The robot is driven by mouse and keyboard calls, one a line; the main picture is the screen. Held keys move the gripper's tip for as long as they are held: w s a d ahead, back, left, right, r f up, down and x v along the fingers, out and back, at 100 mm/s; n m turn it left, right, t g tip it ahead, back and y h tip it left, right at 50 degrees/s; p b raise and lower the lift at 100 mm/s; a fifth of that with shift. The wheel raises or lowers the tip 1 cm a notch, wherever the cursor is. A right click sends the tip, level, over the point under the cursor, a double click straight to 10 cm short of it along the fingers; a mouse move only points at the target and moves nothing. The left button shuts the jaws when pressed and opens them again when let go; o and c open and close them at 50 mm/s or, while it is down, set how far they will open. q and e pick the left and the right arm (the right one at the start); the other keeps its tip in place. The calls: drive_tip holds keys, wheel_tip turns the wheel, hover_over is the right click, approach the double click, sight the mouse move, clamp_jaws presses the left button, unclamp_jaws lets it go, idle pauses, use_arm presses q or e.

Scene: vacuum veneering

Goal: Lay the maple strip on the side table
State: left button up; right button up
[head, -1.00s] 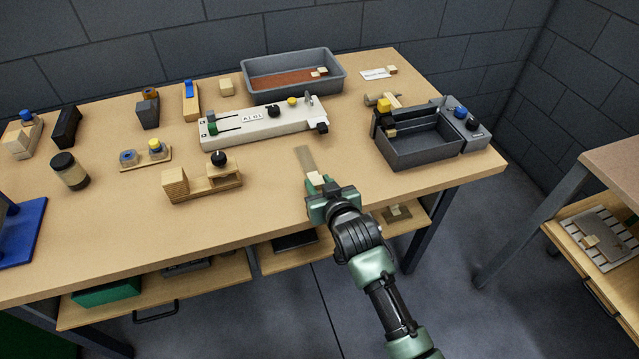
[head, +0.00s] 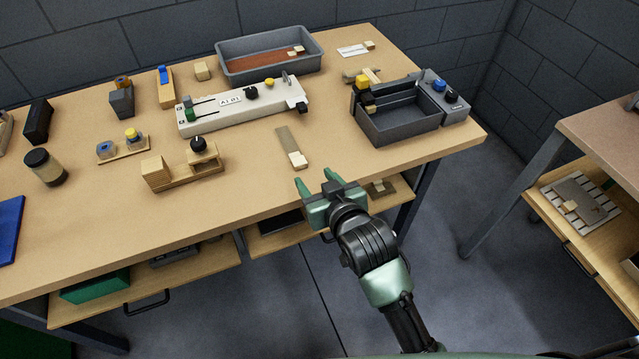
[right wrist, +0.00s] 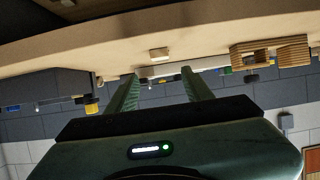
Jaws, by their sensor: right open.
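A thin grey-brown strip (head: 287,140), which I take for the maple strip, lies flat on the workbench, with a pale block (head: 298,160) on its near end. The block also shows in the right wrist view (right wrist: 158,54), beyond the fingers. My right gripper (head: 313,180) is open and empty at the bench's front edge, apart from the block and on its near side. In the right wrist view its two fingers (right wrist: 160,85) stand apart with nothing between them. The side table (head: 610,125) stands at the right, cut off by the picture's edge. My left gripper is not in view.
The workbench (head: 235,190) holds a white device (head: 240,105) behind the strip, a grey tray (head: 228,70), a dark open box (head: 400,125) to the right and a wooden block fixture (head: 182,170) to the left. A floor gap separates the bench from the side table.

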drive_tip(key=s+d+f+g+h, duration=0.1)
drive_tip(key=s+d+f+g, duration=0.2)
drive_tip(key=f, duration=0.9)
drive_tip(key=s+d+f+g, duration=0.1)
drive_tip(key=s+d+f, duration=0.4)
drive_tip(key=f, duration=0.6)
drive_tip(key=s+d+f+g+h, duration=0.15)
drive_tip(key=s+f, duration=0.35)
drive_tip(key=f, duration=0.7)
drive_tip(key=s+d+f+g, duration=0.2)
drive_tip(key=s+f, duration=0.3)
drive_tip(key=s, duration=0.5)
drive_tip(key=s+d+f+g+h, duration=0.1)
drive_tip(key=s+d+f, duration=0.4)
drive_tip(key=s, duration=0.5)
drive_tip(key=s+d+f+m+g, duration=0.1)
drive_tip(key=s+d+f+g, duration=0.2)
drive_tip(key=s+f, duration=0.4)
drive_tip(key=s+d, duration=0.1)
drive_tip(key=s, duration=0.2)
drive_tip(key=shift+s+h, duration=0.25)
drive_tip(key=shift+h, duration=0.1)
drive_tip(key=shift+a+f, duration=0.1)
